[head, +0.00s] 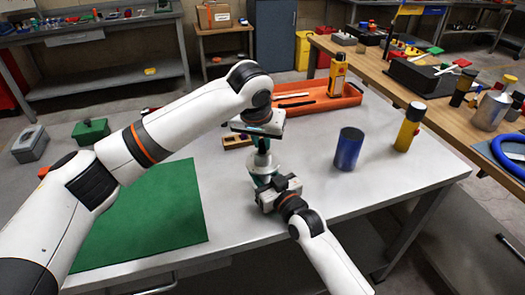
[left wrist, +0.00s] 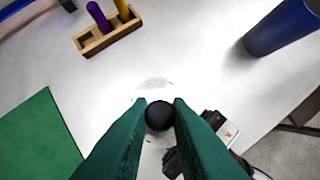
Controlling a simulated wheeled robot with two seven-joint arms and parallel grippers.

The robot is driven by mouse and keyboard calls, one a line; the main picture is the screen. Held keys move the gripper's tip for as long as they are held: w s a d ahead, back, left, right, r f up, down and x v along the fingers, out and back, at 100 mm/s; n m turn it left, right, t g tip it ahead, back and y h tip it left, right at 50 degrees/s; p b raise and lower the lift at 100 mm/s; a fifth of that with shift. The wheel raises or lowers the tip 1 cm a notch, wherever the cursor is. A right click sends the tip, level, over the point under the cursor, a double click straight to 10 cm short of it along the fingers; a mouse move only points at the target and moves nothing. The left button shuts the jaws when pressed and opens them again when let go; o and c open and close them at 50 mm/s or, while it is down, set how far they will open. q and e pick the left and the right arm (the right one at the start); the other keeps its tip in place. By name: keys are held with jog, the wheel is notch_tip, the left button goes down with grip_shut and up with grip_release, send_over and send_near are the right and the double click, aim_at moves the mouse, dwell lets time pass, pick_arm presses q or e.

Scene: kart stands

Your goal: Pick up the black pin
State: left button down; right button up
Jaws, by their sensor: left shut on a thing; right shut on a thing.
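The black pin shows as a dark round end (left wrist: 159,116) between my left gripper's green fingers in the left wrist view. My left gripper (head: 263,183) points down over the middle of the grey table and is shut on the pin. My right gripper (head: 270,200) comes in from the lower right, right against the left fingertips, and also shows in the left wrist view (left wrist: 178,160). It is shut at the pin too, but its contact is hidden. The rest of the pin is hidden by the grippers.
A wooden rack (left wrist: 108,35) holds a purple and a yellow pin. A blue cup (head: 347,149) and a yellow-and-black bottle (head: 409,127) stand to the right. An orange tray (head: 345,100) lies behind, a green mat (head: 150,215) at left. The table's right front is clear.

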aim_at(262, 142)
jog(key=o, duration=1.3)
pick_arm(q)
notch_tip(262, 142, up, 10)
